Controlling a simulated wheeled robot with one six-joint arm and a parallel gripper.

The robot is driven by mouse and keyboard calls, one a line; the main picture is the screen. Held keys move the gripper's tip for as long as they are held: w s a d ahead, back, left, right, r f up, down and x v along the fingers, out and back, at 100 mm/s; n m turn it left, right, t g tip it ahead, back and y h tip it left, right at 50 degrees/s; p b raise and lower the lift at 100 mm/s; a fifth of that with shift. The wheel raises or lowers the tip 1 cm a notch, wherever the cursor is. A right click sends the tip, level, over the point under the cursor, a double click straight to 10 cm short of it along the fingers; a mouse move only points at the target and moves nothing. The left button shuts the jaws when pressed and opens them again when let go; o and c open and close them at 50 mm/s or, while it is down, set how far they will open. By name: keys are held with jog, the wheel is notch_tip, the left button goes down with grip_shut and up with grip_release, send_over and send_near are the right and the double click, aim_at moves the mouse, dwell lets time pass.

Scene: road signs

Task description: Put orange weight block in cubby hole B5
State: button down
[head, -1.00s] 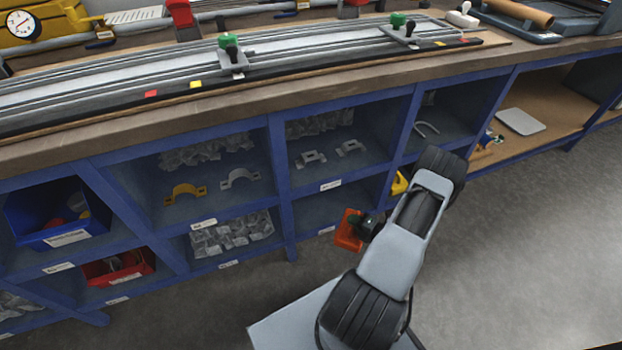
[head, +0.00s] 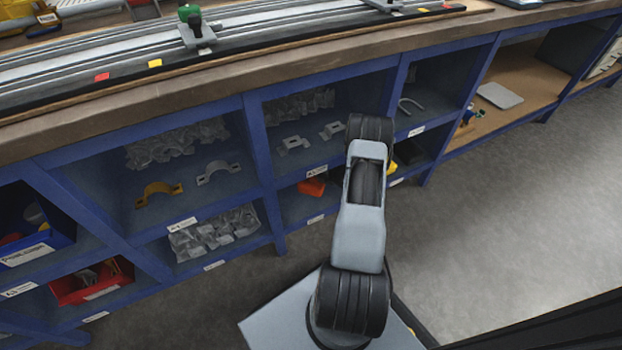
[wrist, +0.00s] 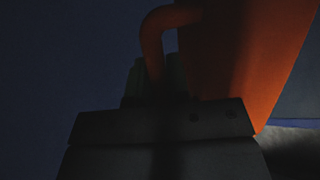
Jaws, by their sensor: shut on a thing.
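The orange weight block (head: 312,187) is at the lower cubby hole (head: 299,208) beneath the one with two small grey brackets, and appears to be inside its opening. My gripper (wrist: 158,85) is shut on the block's curved handle in the wrist view, where the block (wrist: 245,55) fills the upper right. In the head view my arm hides most of the gripper and part of the block. Whether the block touches the cubby floor cannot be told. The cubby labels are too small to read, so I cannot tell which is B5.
Blue frame posts and shelf edges bound the cubby. To its left is a cubby with clear bagged parts (head: 215,233); to its right a yellow item (head: 391,167) shows beside my arm. A red bin (head: 92,282) sits lower left. The floor (head: 520,220) at right is clear.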

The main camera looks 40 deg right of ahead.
jog(key=shift+w+d+b, duration=0.15)
jog(key=shift+w+b, duration=0.15)
jog(key=shift+w, duration=0.95)
jog(key=shift+s+f+b, duration=0.1)
jog(key=shift+f+b, duration=0.2)
jog(key=shift+f, duration=0.25)
jog(key=shift+f+b, duration=1.45)
jog(key=shift+f, duration=1.15)
jog(key=shift+f+b, duration=0.35)
jog(key=shift+b, duration=0.1)
jog(key=shift+r, duration=0.1)
jog(key=c, duration=1.6)
grip_release()
jog(key=shift+f, duration=0.3)
jog(key=o, duration=0.5)
jog(key=shift+r, duration=0.1)
